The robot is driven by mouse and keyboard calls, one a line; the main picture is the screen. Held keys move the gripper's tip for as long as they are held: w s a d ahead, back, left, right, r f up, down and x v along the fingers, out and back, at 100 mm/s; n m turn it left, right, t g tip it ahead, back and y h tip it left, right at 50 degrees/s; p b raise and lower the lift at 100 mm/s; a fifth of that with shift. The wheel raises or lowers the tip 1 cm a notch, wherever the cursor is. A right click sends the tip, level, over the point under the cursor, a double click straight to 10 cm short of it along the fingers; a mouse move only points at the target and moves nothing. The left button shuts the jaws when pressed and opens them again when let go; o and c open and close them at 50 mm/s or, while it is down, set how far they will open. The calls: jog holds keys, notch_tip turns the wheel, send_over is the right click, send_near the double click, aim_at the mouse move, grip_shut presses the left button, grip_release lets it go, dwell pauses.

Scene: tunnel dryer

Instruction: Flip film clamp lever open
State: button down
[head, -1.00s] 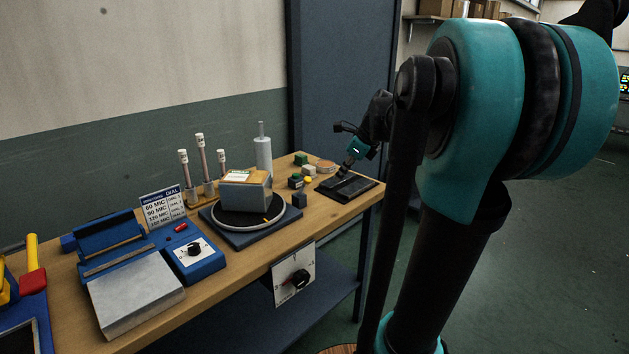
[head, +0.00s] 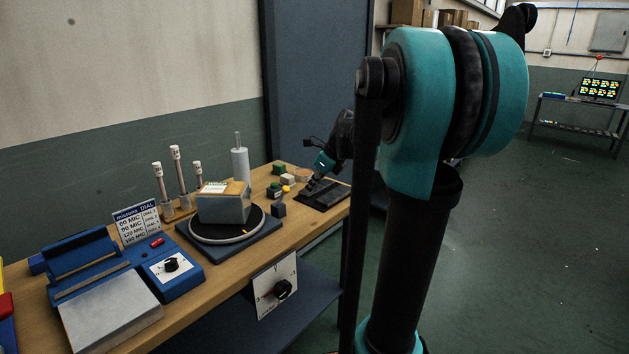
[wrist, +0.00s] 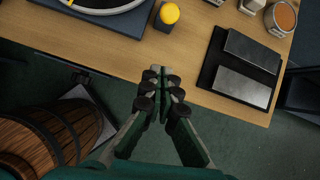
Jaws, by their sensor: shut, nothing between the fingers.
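A blue device (head: 98,246) with a raised blue bar and a flat grey plate (head: 110,308) stands at the left of the wooden bench in the head view. A small red part (head: 157,241) sits on it by a dial. I cannot tell which part is the film clamp lever. My gripper (head: 309,188) is at the far right end of the bench, well away from this device. In the wrist view my gripper (wrist: 160,72) is shut and empty over the bench's front edge, left of a black base with two grey plates (wrist: 243,87). The blue device is outside the wrist view.
A round turntable (head: 220,233) carrying a grey block (head: 223,207) stands mid-bench. Upright tubes (head: 177,172) and a sign (head: 138,223) are behind. A yellow knob (wrist: 168,13) is ahead of my gripper. A wooden barrel (wrist: 50,130) stands below the bench edge.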

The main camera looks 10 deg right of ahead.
aim_at(282, 197)
jog(key=w+a+f, duration=0.2)
jog(key=w+a, duration=0.2)
jog(key=shift+w+f, duration=0.25)
jog(key=shift+f, duration=0.05)
jog(key=shift+a, duration=0.15)
